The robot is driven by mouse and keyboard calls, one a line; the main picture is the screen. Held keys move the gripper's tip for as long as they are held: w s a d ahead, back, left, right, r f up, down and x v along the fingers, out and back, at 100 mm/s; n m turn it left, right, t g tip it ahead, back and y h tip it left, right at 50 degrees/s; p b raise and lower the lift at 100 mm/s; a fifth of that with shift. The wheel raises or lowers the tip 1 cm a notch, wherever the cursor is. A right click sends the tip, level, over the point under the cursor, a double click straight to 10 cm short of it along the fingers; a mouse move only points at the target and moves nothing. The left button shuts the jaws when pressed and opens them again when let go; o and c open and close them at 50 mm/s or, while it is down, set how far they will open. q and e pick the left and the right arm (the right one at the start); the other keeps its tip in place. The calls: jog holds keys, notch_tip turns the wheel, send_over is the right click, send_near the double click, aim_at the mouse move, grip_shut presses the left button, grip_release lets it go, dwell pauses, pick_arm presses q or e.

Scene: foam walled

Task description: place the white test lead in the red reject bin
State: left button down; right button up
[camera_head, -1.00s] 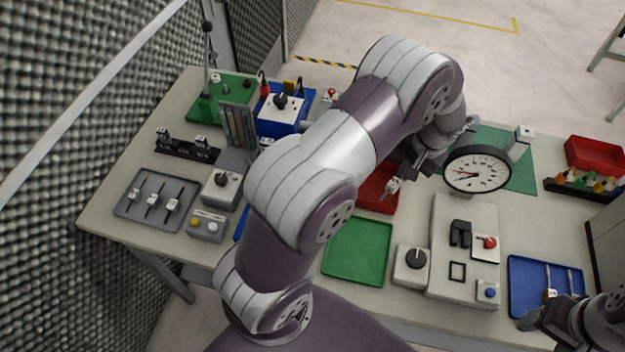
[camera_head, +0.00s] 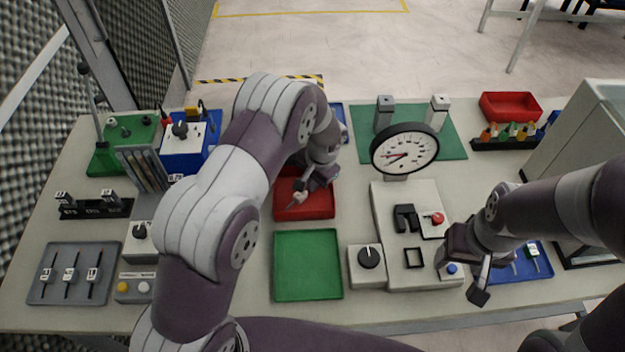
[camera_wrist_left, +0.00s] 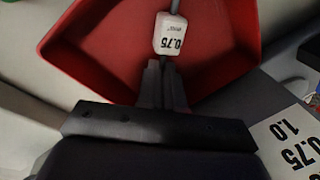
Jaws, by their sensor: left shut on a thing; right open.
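My left gripper (camera_head: 303,188) is shut on a small white-tagged piece (camera_head: 299,197) over the red bin (camera_head: 305,212) in mid-table. In the left wrist view the piece shows as a white tag (camera_wrist_left: 170,35) marked 0.75 on a thin dark stem, held at the fingertips (camera_wrist_left: 162,82). The red bin (camera_wrist_left: 95,35) lies behind it in that view. I cannot tell whether the piece touches the bin floor, or that it is a test lead. My right gripper (camera_head: 474,272) is open and empty, beside the blue-button box and the blue tray at right.
A green tray (camera_head: 308,267) lies in front of the red bin. A dial gauge (camera_head: 404,150) and a grey fixture (camera_head: 390,278) stand to its right. A second red bin (camera_head: 510,104) is at the back right. A blue tray (camera_head: 510,270) holds tagged pieces. A grey tray (camera_head: 75,292) is front left.

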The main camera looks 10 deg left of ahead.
pick_arm(q)
jog(key=shift+f, duration=0.2)
jog(key=c, duration=1.3)
grip_release()
jog(key=shift+r, duration=0.1)
jog(key=shift+r, duration=0.3)
jog(key=b+v, duration=0.2)
jog(key=v, duration=0.9)
jog(key=shift+d+r, duration=0.1)
jog(key=shift+r, duration=0.25)
